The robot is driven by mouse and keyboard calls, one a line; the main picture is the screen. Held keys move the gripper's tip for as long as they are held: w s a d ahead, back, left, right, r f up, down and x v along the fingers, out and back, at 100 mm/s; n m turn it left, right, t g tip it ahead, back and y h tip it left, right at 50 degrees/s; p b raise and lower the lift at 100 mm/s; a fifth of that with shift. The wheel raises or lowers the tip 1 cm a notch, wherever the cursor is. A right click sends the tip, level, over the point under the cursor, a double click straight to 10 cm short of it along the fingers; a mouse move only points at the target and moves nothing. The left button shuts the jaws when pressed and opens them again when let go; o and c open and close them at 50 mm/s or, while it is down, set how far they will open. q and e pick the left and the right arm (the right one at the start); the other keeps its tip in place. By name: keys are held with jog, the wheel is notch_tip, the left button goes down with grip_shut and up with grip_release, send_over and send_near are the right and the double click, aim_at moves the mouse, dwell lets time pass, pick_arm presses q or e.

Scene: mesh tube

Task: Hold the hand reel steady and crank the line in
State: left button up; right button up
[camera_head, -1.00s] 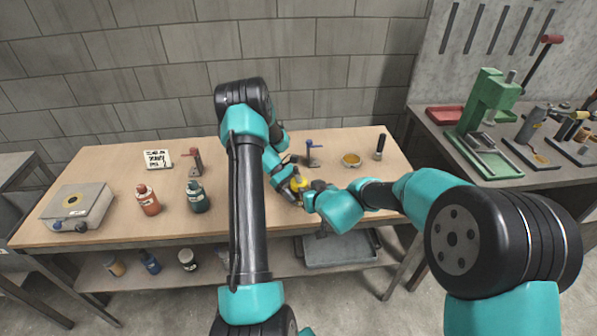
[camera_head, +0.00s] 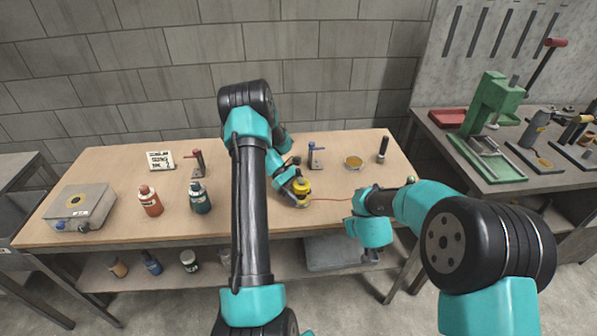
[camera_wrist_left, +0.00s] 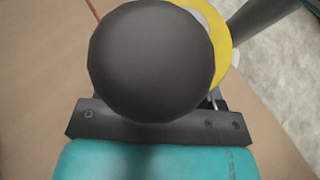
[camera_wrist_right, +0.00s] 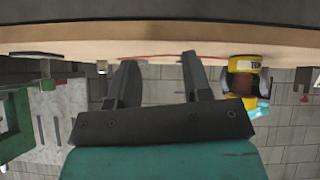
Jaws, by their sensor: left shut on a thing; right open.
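The yellow hand reel (camera_head: 304,199) stands at the front middle of the bench, with a dark round knob (camera_wrist_left: 155,60) filling much of the left wrist view. My left gripper (camera_head: 297,187) is shut on the reel; the knob hides its fingertips in the left wrist view. A thin red line (camera_head: 332,199) runs from the reel to the right along the bench. My right gripper (camera_wrist_right: 157,75) is open and empty, right of the reel and near the bench's front edge. In the right wrist view the reel (camera_wrist_right: 248,67) shows beyond the fingers, apart from them.
A blue-handled clamp (camera_head: 316,156), a yellow dish (camera_head: 353,162) and a dark cylinder (camera_head: 382,149) stand behind. Red (camera_head: 150,201) and dark green (camera_head: 200,198) bottles and a grey box (camera_head: 80,207) are on the left. A grey tray (camera_head: 335,252) lies on the lower shelf.

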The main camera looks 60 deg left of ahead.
jog(key=w+t, duration=0.1)
jog(key=w, duration=0.1)
jog(key=w+t, duration=0.1)
jog(key=w, duration=0.2)
jog(key=w+r+t, duration=0.1)
jog(key=w, duration=0.2)
jog(key=shift+w+d+y, duration=0.2)
jog(key=shift+w+y, duration=0.05)
jog(key=shift+y, duration=0.15)
jog(key=w+a+r+y, duration=0.2)
jog(key=shift+w+a+r+t, duration=0.15)
jog(key=shift+w+r+t, duration=0.2)
jog(key=shift+w+t, duration=0.05)
notch_tip(320, 180, up, 2)
jog(key=a+n+y, duration=0.1)
jog(key=a+y, duration=0.2)
jog(key=n+g+y, duration=0.3)
jog(key=n+g, duration=0.4)
jog(key=g, duration=0.8)
send_near(298, 169)
jog(key=w+d, duration=0.2)
jog(key=shift+s+f, duration=0.25)
jog(key=shift+s, duration=0.2)
jog(key=shift+a, duration=0.1)
jog(key=x, duration=1.2)
jog(key=shift+s+f, duration=0.1)
jog(key=shift+s, duration=0.05)
jog(key=shift+c, duration=0.3)
